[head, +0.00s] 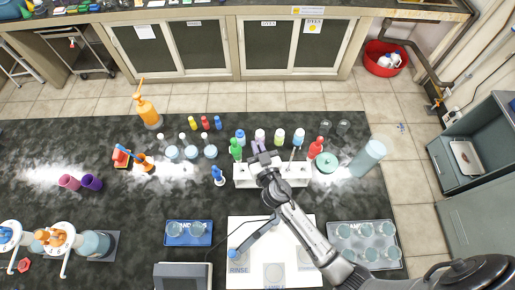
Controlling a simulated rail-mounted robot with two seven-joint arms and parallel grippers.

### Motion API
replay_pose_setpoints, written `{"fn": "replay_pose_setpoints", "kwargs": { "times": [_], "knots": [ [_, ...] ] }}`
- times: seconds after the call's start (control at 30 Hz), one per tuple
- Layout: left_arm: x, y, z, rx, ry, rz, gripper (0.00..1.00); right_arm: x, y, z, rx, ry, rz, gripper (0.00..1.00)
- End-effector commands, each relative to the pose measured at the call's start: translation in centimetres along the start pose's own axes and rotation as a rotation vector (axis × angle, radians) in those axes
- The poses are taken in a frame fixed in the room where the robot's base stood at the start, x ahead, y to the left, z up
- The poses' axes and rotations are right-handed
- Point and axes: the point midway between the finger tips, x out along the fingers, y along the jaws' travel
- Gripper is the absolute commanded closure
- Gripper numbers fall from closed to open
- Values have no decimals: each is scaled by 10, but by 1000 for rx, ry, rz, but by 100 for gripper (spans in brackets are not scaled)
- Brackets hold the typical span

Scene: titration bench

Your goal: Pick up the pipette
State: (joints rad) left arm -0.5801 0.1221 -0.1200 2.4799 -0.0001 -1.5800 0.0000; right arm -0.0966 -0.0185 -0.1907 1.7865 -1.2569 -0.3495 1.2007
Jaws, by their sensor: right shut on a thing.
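A white rack (243,179) stands near the middle of the dark bench, with pipette-like pieces with coloured tops upright in it. A green top (236,149) shows at its left end and a red top (315,149) at its right end. My right gripper (262,160) is over the rack, shut on a slim piece with a pale purple top (256,147), which appears to be the pipette. The jaws hide its lower part, so I cannot tell if it is clear of the rack. My left gripper is not in view.
Small bottles (260,136) stand close behind the rack. A white board (238,225), a blue tray (174,240) and a grey tray with beakers (393,262) lie in front.

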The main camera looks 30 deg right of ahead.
Motion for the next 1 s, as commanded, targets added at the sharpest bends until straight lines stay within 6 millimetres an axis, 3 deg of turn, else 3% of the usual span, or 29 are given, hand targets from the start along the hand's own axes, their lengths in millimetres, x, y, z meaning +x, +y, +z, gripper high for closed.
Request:
{"fn": "replay_pose_setpoints", "kwargs": {
  "times": [0.1, 0.5, 1.0],
  "knots": [
    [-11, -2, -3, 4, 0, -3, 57, 0, 0, -25, 1, 3, -2, 100],
    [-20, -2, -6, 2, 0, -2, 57, 0, 0, -90, 0, 5, -2, 100],
    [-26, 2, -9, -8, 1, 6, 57, 0, 0, -150, 0, 3, -1, 100]
  ]
}}
